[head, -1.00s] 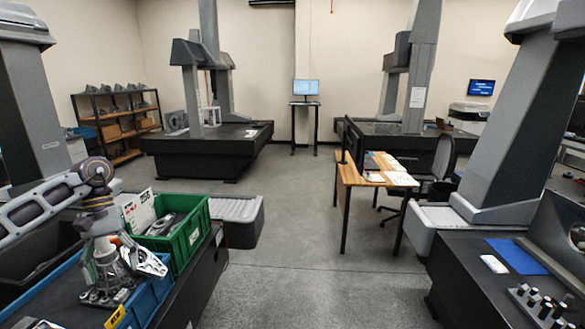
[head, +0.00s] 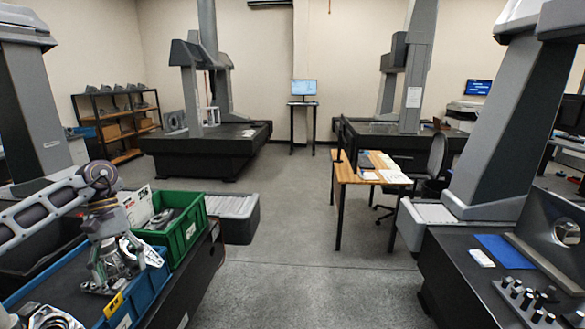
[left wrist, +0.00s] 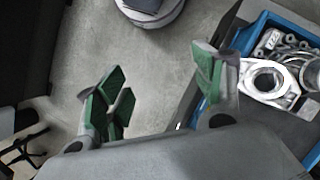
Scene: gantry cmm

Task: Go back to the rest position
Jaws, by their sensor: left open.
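My left gripper (head: 112,272) comes in from the left, over the blue bin (head: 138,283) at the lower left of the head view. In the left wrist view its green-padded fingers (left wrist: 160,95) are spread wide with nothing between them, over bare floor. My right gripper is not in view.
A green bin (head: 190,242) with metal parts stands beside the blue one. A wooden desk (head: 352,170) and chair (head: 436,165) stand right of centre. The middle floor (head: 290,230) is clear.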

